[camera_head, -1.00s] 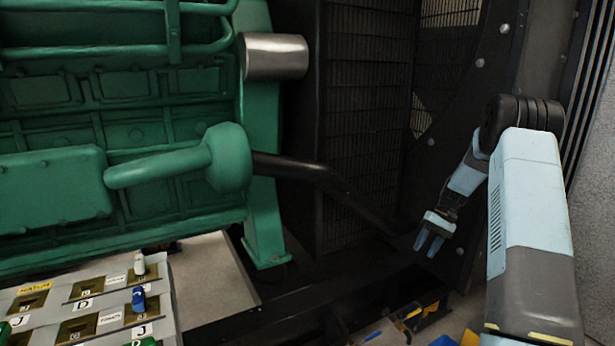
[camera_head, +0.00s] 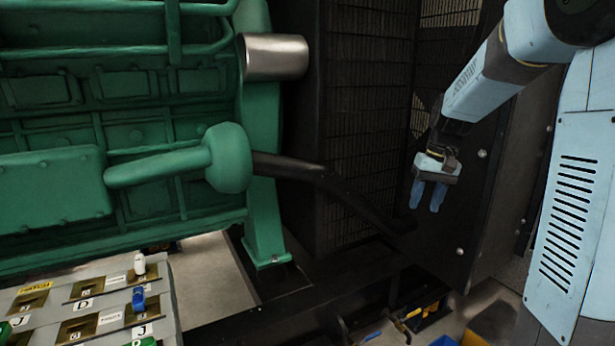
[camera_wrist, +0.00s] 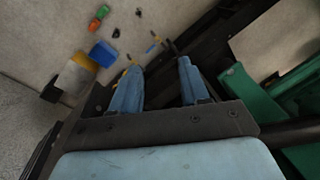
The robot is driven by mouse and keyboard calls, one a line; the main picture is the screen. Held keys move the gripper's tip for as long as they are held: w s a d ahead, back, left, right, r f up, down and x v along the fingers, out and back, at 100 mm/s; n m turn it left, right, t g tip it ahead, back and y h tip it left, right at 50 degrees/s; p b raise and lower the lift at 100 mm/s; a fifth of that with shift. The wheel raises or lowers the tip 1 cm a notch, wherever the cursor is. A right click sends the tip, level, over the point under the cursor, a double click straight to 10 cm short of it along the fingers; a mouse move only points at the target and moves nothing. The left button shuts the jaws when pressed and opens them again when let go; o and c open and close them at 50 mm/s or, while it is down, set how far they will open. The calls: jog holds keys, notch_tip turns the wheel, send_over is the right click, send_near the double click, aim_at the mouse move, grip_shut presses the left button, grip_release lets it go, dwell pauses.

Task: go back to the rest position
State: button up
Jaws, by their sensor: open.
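My gripper (camera_head: 428,196) is open and empty in the head view, with its two blue fingers pointing down. It hangs in front of the dark radiator side of the green genset (camera_head: 130,130), to the right of the black pipe (camera_head: 330,185). In the wrist view my gripper (camera_wrist: 157,85) shows two blue fingers spread apart with nothing between them. The floor lies well below the fingertips.
A panel (camera_head: 90,305) with labelled slots and small coloured pieces stands at the lower left. A black frame rail (camera_head: 250,318) runs below the genset.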

jog(key=s+a+r+t+h, duration=0.1)
jog(key=s+a+r+t, duration=0.1)
jog(key=s, duration=1)
jog(key=s+a+r+t, duration=0.3)
jog(key=s, duration=1)
jog(key=shift+h, duration=0.4)
jog(key=shift+r, duration=0.1)
